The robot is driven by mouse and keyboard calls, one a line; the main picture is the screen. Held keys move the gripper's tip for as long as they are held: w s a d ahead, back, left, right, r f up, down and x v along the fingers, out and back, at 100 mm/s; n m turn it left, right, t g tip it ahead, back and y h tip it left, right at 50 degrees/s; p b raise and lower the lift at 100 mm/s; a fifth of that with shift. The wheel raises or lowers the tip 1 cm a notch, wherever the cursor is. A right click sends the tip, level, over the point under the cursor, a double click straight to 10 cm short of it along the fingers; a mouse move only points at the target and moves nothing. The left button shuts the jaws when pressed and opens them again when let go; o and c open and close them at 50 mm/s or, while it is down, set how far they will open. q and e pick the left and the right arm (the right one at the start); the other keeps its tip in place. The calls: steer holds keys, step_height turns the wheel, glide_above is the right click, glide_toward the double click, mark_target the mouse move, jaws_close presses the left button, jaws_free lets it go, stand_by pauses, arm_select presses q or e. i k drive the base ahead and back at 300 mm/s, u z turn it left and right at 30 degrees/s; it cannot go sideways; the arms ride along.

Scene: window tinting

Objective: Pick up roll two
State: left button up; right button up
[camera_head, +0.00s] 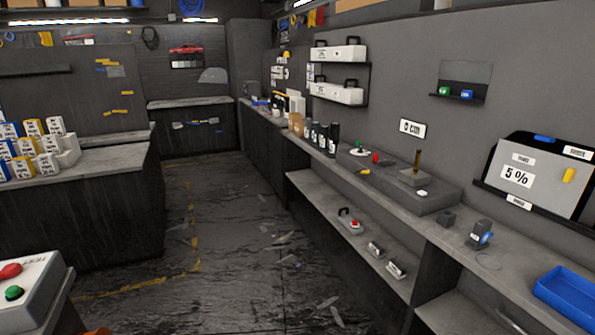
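I cannot make out which thing is roll two; no label naming it is readable. Stacked white, blue and yellow labelled pieces (33,147) stand on the left counter (105,165), and their small print is too blurred to read. Two long white cases with dark handles, an upper one (339,53) and a lower one (337,93), rest on wall shelves at the right. Neither of my grippers is in view.
A long right workbench (405,232) holds dark bottles (332,139), a grey block (415,177) and a blue tray (567,291). A control box (28,290) with red and green buttons is at the lower left. The middle floor (235,220) is open, with scraps scattered on it.

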mark_target(335, 132)
steer(key=u, duration=0.2)
steer(key=i, duration=3.35)
steer(key=z, duration=0.05)
